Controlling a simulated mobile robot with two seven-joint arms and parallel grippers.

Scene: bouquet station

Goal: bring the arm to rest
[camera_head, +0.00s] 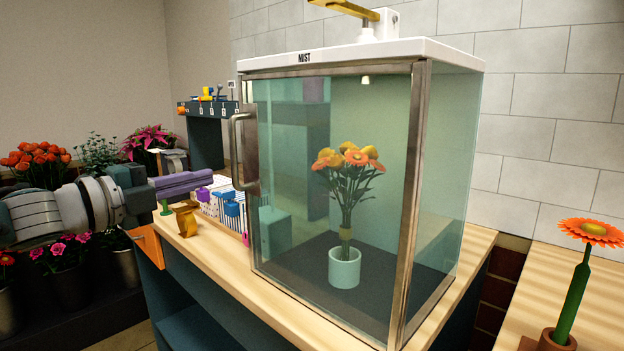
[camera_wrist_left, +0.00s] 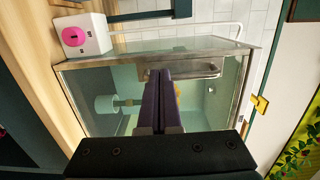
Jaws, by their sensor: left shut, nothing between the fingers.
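My left gripper (camera_head: 208,179) comes in from the left in the head view, beside the left edge of the glass mist cabinet (camera_head: 450,150). Its dark purple fingers are shut with nothing between them, and they also show in the left wrist view (camera_wrist_left: 158,103). The fingertips appear apart from the cabinet's door handle (camera_head: 240,150). The cabinet door looks shut. Inside stands a pale vase (camera_head: 344,268) with a bouquet (camera_head: 348,165) of orange and yellow flowers, upright. My right gripper is in neither view.
A yellow lever (camera_head: 345,9) sits on top of the cabinet. Small boxes with coloured ribbons (camera_head: 231,208) stand on the wooden counter (camera_head: 195,255) near my left gripper. Potted flowers (camera_head: 62,252) stand at the left. A single orange flower (camera_head: 590,232) stands at the right.

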